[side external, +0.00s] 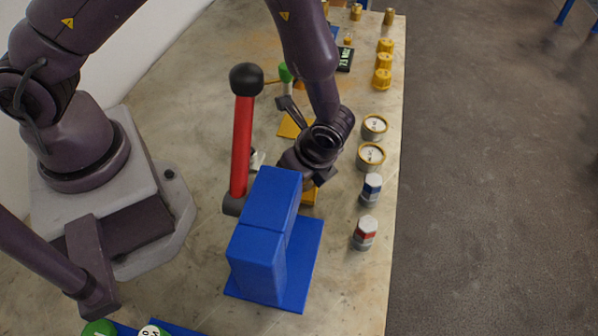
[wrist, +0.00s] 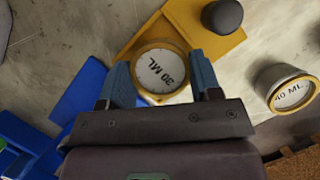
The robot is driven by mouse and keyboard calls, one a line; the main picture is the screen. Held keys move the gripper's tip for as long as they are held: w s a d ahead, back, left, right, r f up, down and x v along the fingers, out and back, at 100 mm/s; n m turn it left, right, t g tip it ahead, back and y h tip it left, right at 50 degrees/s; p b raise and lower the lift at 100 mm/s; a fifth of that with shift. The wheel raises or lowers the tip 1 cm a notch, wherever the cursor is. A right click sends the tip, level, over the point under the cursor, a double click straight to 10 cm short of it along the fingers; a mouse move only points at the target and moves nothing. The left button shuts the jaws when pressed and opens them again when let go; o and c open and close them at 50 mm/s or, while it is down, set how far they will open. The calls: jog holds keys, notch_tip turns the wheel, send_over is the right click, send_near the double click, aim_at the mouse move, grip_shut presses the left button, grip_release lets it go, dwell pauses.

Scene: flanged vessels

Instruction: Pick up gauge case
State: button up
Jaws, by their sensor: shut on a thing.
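In the side view my gripper (side external: 312,178) is low, just behind and right of the blue stand, and the held case is hidden there. A yellow plate (wrist: 222,48) with a dark grey peg lies beside the held case in the wrist view. Whether the case touches the plate or table is unclear.
A blue stand (side external: 268,240) and a red lever with a black ball (side external: 242,140) rise close to my gripper. Two other gauges (side external: 371,155), capped pieces (side external: 365,233) and yellow knobs (side external: 382,78) line the right table edge. Another gauge marked 40 ML (wrist: 292,93) is nearby.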

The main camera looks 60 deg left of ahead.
notch_tip(320, 180, up, 8)
jog(key=shift+r, duration=0.2)
jog(key=w+a+r+m+t+h, duration=0.2)
jog(key=w+a+m+h, duration=0.4)
jog(key=m, duration=0.8)
jog(key=w+a+r+m+t+h, duration=0.1)
jog(key=w+a+m+t, duration=0.2)
jog(key=w+a+m, duration=0.7)
jog(key=w+d+f+m, duration=0.1)
jog(key=w+f, duration=0.2)
jog(key=w+d+f+m, duration=0.1)
jog(key=w+d+f, duration=0.1)
jog(key=w+f, duration=0.1)
jog(key=w+d+f+m, duration=0.1)
jog(key=w+d+f, duration=0.1)
jog(key=w, duration=0.3)
jog(key=shift+w+f, duration=0.25)
jog(key=shift+f, duration=0.4)
jog(key=shift+w+f, duration=0.2)
jog(key=shift+f, duration=1.55)
